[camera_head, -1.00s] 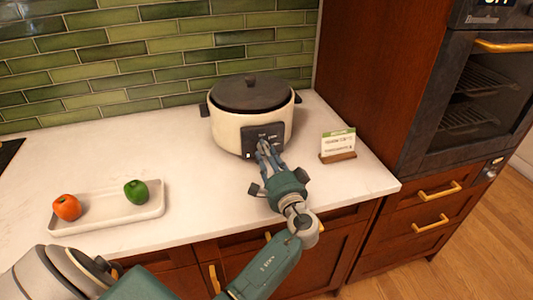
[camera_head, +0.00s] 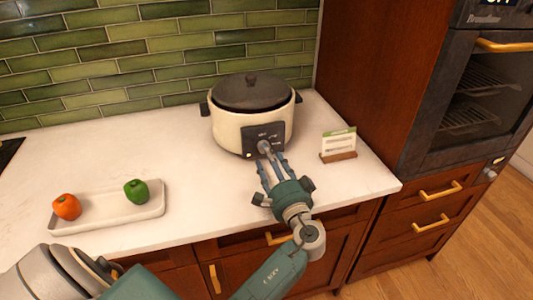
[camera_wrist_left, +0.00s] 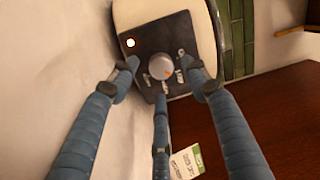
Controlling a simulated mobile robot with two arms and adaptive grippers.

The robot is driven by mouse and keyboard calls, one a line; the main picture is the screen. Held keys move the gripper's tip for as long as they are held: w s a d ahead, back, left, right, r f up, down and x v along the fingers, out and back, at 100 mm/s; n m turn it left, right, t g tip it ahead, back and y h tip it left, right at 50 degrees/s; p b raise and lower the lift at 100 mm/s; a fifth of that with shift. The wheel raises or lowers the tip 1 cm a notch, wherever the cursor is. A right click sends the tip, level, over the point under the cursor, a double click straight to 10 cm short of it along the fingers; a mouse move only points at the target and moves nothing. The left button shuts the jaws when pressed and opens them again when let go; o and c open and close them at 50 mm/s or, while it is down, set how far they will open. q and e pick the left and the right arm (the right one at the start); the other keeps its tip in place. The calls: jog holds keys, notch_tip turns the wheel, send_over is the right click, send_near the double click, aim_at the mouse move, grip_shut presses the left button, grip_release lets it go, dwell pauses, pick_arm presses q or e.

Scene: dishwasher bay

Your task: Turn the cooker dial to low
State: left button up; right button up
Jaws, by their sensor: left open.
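The cooker (camera_head: 230,128) is a cream pot with a dark lid, standing on the counter near the tiled wall. Its black control panel (camera_head: 250,133) faces my left gripper. The round grey dial (camera_head: 264,146) is on the panel. In the left wrist view the dial (camera_wrist_left: 160,67) shows a small orange mark on its lower right side, with white labels around it that I cannot read. My left gripper (camera_head: 272,161) is open, its fingers spread around the dial's outline in the wrist view and a little back from the panel. My right gripper is out of view.
A small card on a wooden stand (camera_head: 338,156) is right of the cooker. A white tray (camera_head: 110,213) with an orange and a green pepper lies at left. The tall oven cabinet (camera_head: 390,80) bounds the right. A panel light (camera_wrist_left: 130,43) glows.

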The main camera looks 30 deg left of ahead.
pick_arm(q)
jog(key=v, duration=0.8)
jog(key=shift+s+d, duration=0.3)
jog(key=shift+f, duration=0.1)
